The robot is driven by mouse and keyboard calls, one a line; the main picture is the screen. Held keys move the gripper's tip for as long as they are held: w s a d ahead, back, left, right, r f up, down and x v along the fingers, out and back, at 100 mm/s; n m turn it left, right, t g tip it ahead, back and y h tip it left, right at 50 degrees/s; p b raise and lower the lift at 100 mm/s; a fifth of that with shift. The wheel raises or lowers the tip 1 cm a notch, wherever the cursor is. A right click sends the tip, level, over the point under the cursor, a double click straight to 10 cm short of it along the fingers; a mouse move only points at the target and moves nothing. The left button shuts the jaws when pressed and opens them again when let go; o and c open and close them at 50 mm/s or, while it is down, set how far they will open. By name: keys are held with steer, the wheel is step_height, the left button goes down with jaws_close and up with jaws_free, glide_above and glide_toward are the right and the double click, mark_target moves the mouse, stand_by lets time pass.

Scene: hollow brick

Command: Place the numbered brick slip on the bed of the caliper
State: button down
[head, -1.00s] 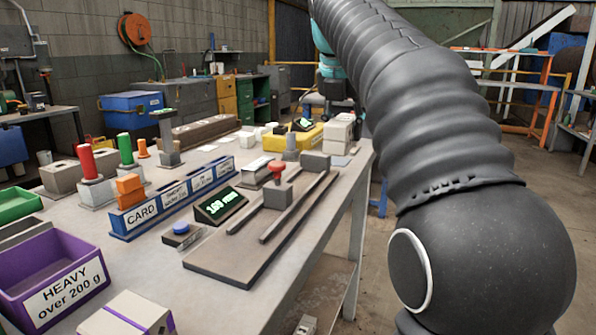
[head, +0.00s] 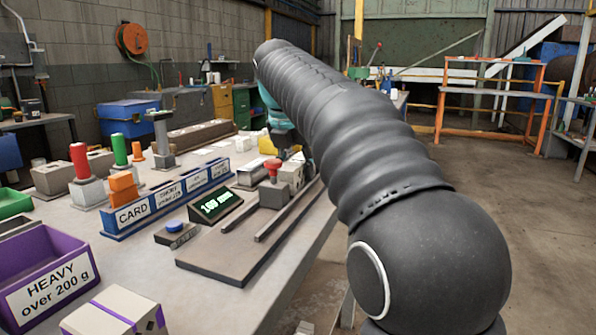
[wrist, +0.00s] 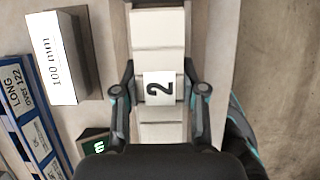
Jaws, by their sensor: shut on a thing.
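The brick slip (wrist: 158,115) is pale, with cross grooves and a white label bearing a black 2. In the wrist view it runs lengthwise between the fingers of my gripper (wrist: 159,90), which is shut on its two sides. The caliper (head: 215,262) has a dark base with two long rails. Its sliding jaw (head: 273,193) carries a red knob, and its display (head: 216,205) shows green digits. I cannot tell whether the slip touches the bed.
A block marked 100 mm (wrist: 57,58) stands left of the slip. A blue sorting rack (head: 165,205), a blue button (head: 174,226), a purple HEAVY bin (head: 38,268) and a strapped box (head: 115,312) occupy the bench. Open floor lies right of it.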

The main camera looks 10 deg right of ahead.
steer(key=shift+f, duration=0.1)
steer(key=c, duration=0.7)
jaws_free()
steer(key=shift+o, duration=0.2)
steer(key=p+v, duration=0.3)
steer(key=v, duration=0.9)
steer(key=shift+r+p, duration=0.2)
steer(key=shift+p, duration=0.2)
